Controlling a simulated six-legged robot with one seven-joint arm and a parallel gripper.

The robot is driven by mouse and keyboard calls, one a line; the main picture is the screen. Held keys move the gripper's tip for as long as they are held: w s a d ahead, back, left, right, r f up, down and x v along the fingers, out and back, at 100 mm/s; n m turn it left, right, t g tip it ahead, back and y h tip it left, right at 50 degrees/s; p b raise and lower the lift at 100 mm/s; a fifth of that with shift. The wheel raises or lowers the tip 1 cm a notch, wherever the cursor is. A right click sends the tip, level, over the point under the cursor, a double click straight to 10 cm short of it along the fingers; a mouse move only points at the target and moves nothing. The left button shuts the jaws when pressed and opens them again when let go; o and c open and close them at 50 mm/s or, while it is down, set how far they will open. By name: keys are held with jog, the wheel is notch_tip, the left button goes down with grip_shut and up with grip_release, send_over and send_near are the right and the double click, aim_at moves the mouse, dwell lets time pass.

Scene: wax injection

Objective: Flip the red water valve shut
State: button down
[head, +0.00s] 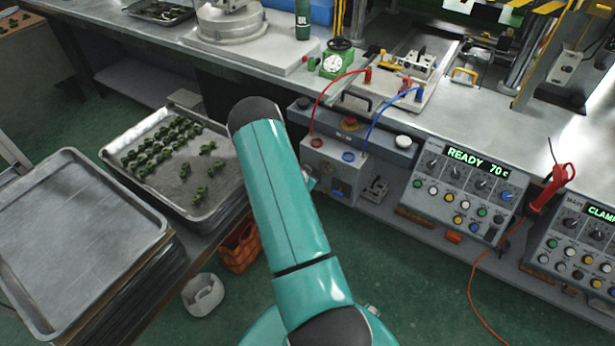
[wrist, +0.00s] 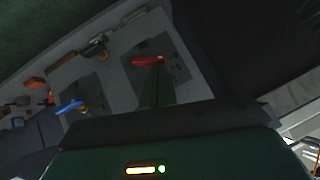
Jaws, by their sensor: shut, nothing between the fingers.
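The red water valve handle (wrist: 148,60) shows in the wrist view, a short red lever lying roughly crosswise on a grey panel with a dark square plate behind it. A blue valve handle (wrist: 69,107) sits on the same panel to its left and lower in the picture. My gripper (wrist: 156,88) is shut and empty, its dark fingers pointing up the picture toward the red handle. The fingertips look close to the handle, but I cannot tell whether they touch it. In the head view my teal arm hides the gripper and the red handle.
A grey box (head: 328,172) with red and blue hose fittings stands below the bench edge. A control panel reading READY 70 (head: 465,185) stands to its right. A tray of green parts (head: 205,214) and an empty tray (head: 75,235) are at left.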

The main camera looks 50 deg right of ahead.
jog(key=shift+w+g, duration=0.15)
jog(key=shift+g, duration=0.35)
jog(key=shift+r, duration=0.75)
jog(key=shift+r, duration=0.15)
jog(key=d+r+v, duration=0.1)
jog(key=d+v, duration=0.1)
jog(key=v, duration=1)
jog(key=shift+s+a+r, duration=0.25)
jog(key=shift+s+r, duration=0.25)
